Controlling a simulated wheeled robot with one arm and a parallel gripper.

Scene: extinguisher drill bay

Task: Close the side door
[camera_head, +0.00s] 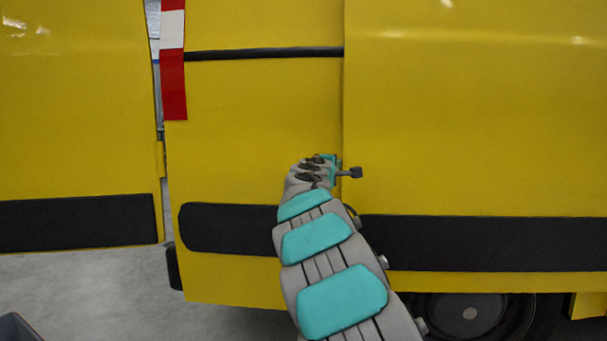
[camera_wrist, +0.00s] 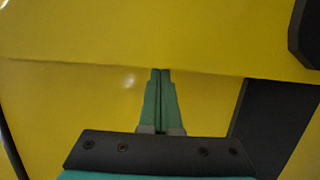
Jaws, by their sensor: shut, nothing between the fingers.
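The yellow side of a vehicle fills the head view. A middle yellow panel (camera_head: 250,120) has a dark horizontal groove and a red-and-white strip on its left edge. A right yellow panel (camera_head: 470,130) meets it at a vertical seam. I cannot tell for certain which panel is the side door. My gripper (camera_head: 328,160) is at this seam, partly hidden by my wrist. In the wrist view my gripper (camera_wrist: 161,72) has its two green fingers together and empty. Their tips lie near the edge between two yellow surfaces; contact cannot be told.
A left yellow panel (camera_head: 75,120) is separated from the middle panel by a narrow vertical gap. Black trim bands run along the lower panels. A wheel (camera_head: 470,314) shows under the right panel. Grey floor (camera_head: 80,290) is clear at lower left, except for a dark object in the corner.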

